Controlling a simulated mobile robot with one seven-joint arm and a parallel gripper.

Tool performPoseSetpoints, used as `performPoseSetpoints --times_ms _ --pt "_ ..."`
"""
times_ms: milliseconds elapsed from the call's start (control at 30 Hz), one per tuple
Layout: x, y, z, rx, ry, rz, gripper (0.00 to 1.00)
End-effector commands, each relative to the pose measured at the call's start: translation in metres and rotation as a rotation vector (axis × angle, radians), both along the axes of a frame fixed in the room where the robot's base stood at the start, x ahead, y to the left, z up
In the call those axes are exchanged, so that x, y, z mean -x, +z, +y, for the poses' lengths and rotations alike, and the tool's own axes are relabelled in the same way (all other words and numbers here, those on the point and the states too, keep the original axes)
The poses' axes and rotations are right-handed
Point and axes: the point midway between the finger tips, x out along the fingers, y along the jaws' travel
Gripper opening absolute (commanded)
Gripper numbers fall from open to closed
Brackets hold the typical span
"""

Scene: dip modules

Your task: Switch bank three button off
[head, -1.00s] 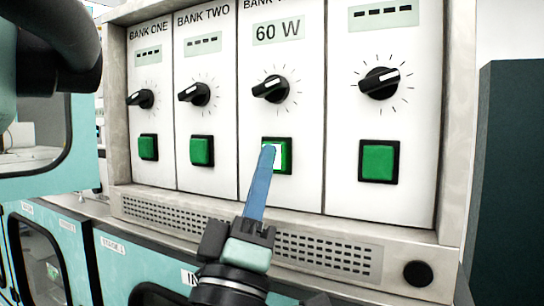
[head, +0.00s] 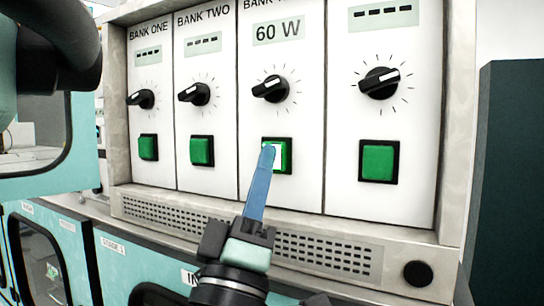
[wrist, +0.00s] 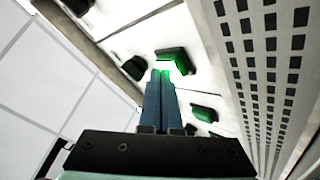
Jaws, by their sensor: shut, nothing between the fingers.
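The third bank's green button (head: 285,157) has a bright white lit patch, and the display (head: 278,32) above it reads 60 W. My gripper (head: 268,150) is shut and empty. Its blue fingertips overlap the left part of that button in the head view; whether they touch or press it I cannot tell. In the wrist view the shut fingers (wrist: 160,74) point up at a glowing green button (wrist: 181,66). The third bank's black knob (head: 270,89) sits above the button, with the fingers clear of it.
Bank one's button (head: 148,147), bank two's button (head: 202,151) and the rightmost button (head: 378,162) are green without a white patch, and their displays show dashes. A slotted vent strip (head: 320,252) and a round black knob (head: 418,273) lie below the panel.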

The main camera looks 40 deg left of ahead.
Motion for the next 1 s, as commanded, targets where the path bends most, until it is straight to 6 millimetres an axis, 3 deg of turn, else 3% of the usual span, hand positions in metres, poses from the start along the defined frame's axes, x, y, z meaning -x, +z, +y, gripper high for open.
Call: performPoseSetpoints --times_ms 1000 --pt "-0.0099 0.0004 0.0015 -0.001 -0.002 0.0 0.0"
